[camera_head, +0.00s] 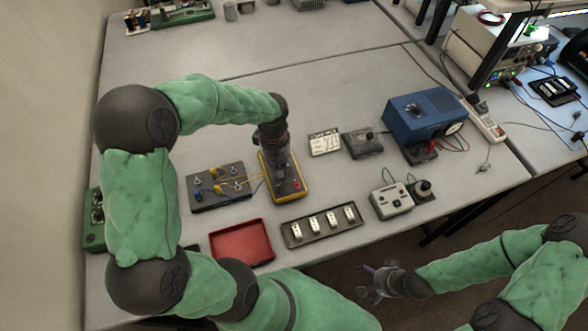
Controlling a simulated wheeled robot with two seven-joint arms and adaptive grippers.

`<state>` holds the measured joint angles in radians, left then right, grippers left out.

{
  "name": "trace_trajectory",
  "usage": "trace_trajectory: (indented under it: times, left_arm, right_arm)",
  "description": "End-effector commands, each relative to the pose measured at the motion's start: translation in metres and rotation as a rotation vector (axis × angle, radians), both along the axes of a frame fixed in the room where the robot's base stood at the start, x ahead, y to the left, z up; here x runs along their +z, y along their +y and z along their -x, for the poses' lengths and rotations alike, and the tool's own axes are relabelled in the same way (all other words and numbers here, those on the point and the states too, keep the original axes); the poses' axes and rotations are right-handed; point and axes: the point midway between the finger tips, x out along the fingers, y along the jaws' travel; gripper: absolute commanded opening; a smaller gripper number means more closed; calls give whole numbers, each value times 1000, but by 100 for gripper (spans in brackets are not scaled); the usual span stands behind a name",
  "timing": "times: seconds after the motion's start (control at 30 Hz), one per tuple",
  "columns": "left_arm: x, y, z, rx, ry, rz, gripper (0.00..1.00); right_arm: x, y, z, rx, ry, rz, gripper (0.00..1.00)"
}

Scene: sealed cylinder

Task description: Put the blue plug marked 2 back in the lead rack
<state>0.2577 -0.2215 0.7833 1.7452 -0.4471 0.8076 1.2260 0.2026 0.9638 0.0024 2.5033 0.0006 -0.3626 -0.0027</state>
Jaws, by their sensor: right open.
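My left gripper (277,160) points down over the yellow-edged meter box (291,187). Its fingertips blend into the dark top of the box, so I cannot tell whether they are open or shut or touch anything. My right gripper (368,284) is open and empty, in front of the table's front edge. I cannot make out a blue plug or a number 2; the plug may be hidden by the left gripper or too small to see. Thin leads run from a dark board (206,202) with yellow and pale parts toward the meter box. I cannot tell which thing is the lead rack.
A red tray (241,243) and a dark tray (345,228) with several white blocks lie near the front edge. A blue box (416,112), a grey control box (390,201) and a white-topped panel (324,142) stand to the right. The table's back middle is clear.

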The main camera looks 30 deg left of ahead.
Motion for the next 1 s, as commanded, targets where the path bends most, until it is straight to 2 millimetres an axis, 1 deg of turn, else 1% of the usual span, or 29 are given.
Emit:
trace_trajectory:
  times: [0.03,0.17,0.3,0.37,0.5,0.6,0.7,0.8,0.9,1.0]
  left_arm:
    - [0,19,5,87,2,2,0]
    - [-1,61,20,300,8,8,0]
    - [-2,106,41,530,11,9,0]
    - [-2,124,52,628,12,7,0]
    - [-1,165,82,850,14,0,0]
    - [0,189,102,992,13,-7,0]
    - [2,208,120,1104,11,-16,0]
    - [3,220,134,1183,9,-20,0]
    - [3,227,141,1227,9,-24,0]
    - [4,229,144,1245,8,-26,0]
  right_arm:
    - [2,0,0,0,0,0,100]
    - [4,0,0,0,0,0,100]
    - [7,0,0,0,0,0,100]
    - [8,0,0,0,0,0,100]
    - [10,0,0,0,0,0,100]
    - [12,0,0,0,0,0,100]
    - [13,0,0,0,0,0,100]
    - [13,0,0,0,0,0,100]
    - [14,0,0,0,0,0,100]
    - [14,0,0,0,0,0,100]
